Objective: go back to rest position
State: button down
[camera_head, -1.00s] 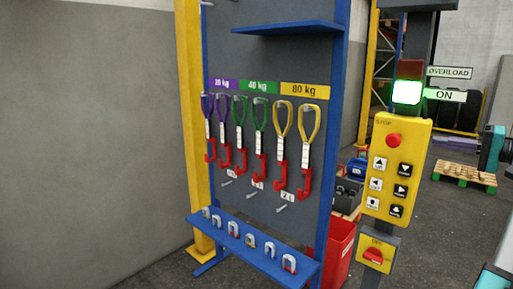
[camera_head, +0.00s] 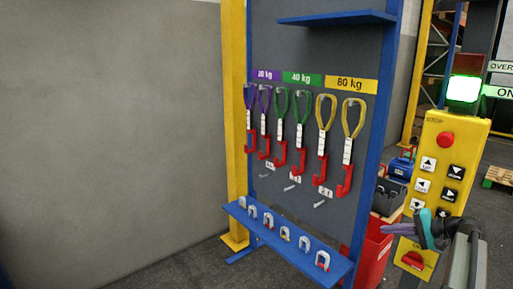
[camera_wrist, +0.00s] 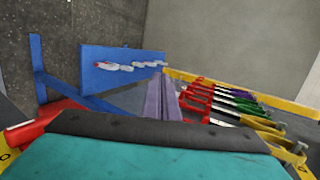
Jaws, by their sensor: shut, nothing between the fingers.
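My gripper (camera_head: 388,229) is at the lower right of the head view, in front of the yellow control box. Its purple fingers point left and are closed together with nothing between them. In the wrist view the shut fingers (camera_wrist: 162,98) stand upright in the middle, beyond the teal gripper body. The blue-framed tool rack (camera_head: 384,110) is left of and beyond my gripper in the head view. The wrist view shows the rack tilted on its side.
Purple, green and yellow slings (camera_head: 326,112) with red hooks hang on the rack. Several shackles sit on its blue lower shelf (camera_head: 290,252). The yellow control box (camera_head: 433,140) has a lit green lamp (camera_head: 463,89) above it. A red bin (camera_head: 372,255) stands behind. Floor left of the rack looks clear.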

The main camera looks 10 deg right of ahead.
jog(key=s+a+f+n+g, duration=0.1)
jog(key=s+a+f+g, duration=0.2)
jog(key=a+f, duration=0.75)
jog(key=s+a+f+n+g+h, duration=0.1)
jog(key=s+a+f+g, duration=0.2)
jog(key=a+f, duration=0.75)
jog(key=s+a+f+n+g, duration=0.15)
jog(key=s+a+f, duration=0.25)
jog(key=a+f, duration=0.65)
jog(key=s+a+f+n+g+h, duration=0.2)
jog(key=s+f, duration=0.4)
jog(key=s, duration=0.4)
jog(key=s+a+f+n+g+h+b, duration=0.1)
jog(key=s+a+f+n+g+h, duration=0.1)
jog(key=s+f, duration=0.5)
jog(key=s+a+f+n+g+h, duration=0.2)
jog(key=s+f, duration=0.5)
jog(key=s, duration=0.6)
jog(key=shift+s+a+f+n+g+h, duration=0.15)
jog(key=shift+a+n+g+h, duration=0.2)
jog(key=shift+a+g+h, duration=0.65)
jog(key=shift+a+y, duration=0.15)
jog(key=shift+y, duration=0.15)
